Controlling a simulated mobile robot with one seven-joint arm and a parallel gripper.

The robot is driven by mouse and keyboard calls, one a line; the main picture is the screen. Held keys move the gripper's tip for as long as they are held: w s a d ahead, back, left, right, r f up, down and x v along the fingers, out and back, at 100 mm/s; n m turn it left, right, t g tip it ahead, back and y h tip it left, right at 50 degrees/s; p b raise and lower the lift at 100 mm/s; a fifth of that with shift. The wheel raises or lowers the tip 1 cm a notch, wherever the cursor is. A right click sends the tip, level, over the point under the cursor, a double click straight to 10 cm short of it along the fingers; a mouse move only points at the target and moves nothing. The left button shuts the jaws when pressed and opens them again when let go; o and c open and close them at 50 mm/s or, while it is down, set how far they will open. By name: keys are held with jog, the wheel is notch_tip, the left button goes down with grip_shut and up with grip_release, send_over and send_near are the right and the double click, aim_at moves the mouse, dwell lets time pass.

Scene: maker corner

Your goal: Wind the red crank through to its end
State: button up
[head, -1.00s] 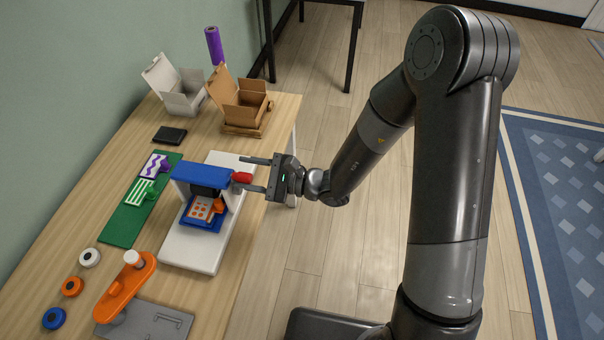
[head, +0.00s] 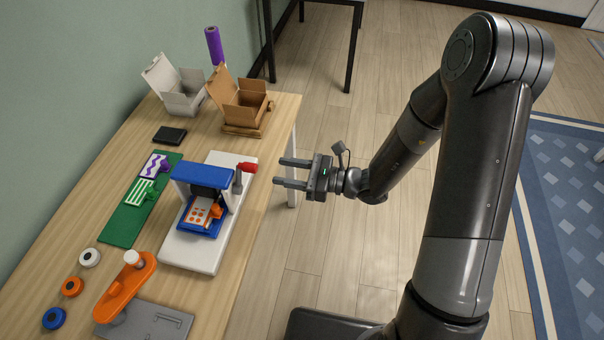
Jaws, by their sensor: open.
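The red crank (head: 246,167) is a short red handle on a grey arm at the right side of a small press. The press has a blue top (head: 205,174) and stands on a white base (head: 190,249). A blue tray (head: 187,226) with a white card of orange marks (head: 199,216) sits under its top. My gripper (head: 278,172) is open and empty, to the right of the red handle. Its fingers point left toward the handle, with a gap between them and it.
Free floor lies right of the table.

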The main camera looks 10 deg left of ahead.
jog(key=d+n, duration=0.1)
jog(key=n, duration=0.5)
jog(key=d+n, duration=0.1)
jog(key=n, duration=0.5)
jog(key=d+n, duration=0.1)
jog(key=n, duration=0.4)
jog(key=shift+s+d+n, duration=0.1)
jog(key=shift+d+n, duration=0.15)
jog(key=shift+n, duration=0.15)
jog(key=shift+c, duration=0.5)
